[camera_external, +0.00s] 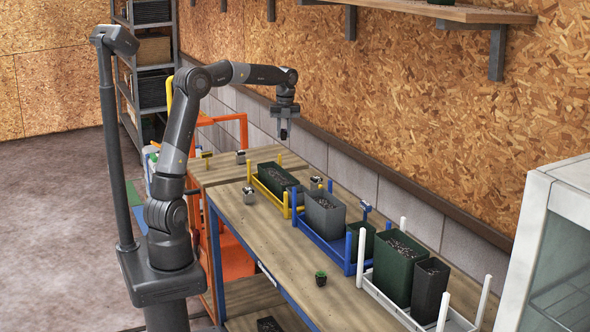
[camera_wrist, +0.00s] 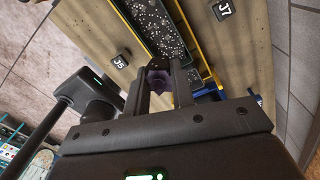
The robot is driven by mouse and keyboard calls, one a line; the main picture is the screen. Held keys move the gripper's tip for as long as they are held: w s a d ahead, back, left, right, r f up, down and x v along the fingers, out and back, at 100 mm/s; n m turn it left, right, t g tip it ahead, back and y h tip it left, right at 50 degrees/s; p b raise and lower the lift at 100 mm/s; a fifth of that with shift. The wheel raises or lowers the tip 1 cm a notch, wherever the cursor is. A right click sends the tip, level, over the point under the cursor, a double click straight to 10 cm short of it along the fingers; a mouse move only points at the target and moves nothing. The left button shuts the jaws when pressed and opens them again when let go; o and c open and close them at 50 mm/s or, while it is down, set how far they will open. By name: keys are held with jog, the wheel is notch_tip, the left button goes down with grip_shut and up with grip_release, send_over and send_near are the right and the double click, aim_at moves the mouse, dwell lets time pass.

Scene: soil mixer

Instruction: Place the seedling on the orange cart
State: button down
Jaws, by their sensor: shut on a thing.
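My gripper (camera_external: 284,133) hangs in the air above the far part of the workbench, beside the wall. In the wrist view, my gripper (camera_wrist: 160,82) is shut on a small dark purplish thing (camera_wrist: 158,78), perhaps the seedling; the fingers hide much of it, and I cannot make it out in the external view. A small dark pot with a green top (camera_external: 320,279) stands near the workbench's front edge. The orange cart (camera_external: 235,262) stands left of the workbench, below and left of my gripper, partly hidden by my arm.
The wooden workbench (camera_external: 262,228) bears a yellow rack (camera_external: 272,196), a blue rack (camera_external: 322,244) and a white rack (camera_external: 402,312) with soil-filled containers. Small labelled cubes, such as J5 (camera_wrist: 121,62) and J7 (camera_wrist: 222,11), sit there. A shelf (camera_external: 455,12) juts from the wall.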

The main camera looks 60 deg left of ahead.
jog(key=s+a+n, duration=0.2)
jog(key=s+a, duration=0.4)
jog(key=a, duration=0.3)
jog(key=s+a+n, duration=0.2)
jog(key=s+a, duration=0.4)
jog(key=a, duration=0.3)
send_over(222, 175)
jog(key=f, duration=1.7)
jog(key=shift+w+f, duration=0.25)
jog(key=shift+f, duration=0.1)
jog(key=shift+s+a+f, duration=0.1)
jog(key=shift+a+f, duration=0.05)
jog(key=shift+f, duration=1.95)
jog(key=shift+f, duration=0.1)
jog(key=c, duration=1.2)
grip_release()
jog(key=shift+c, duration=0.2)
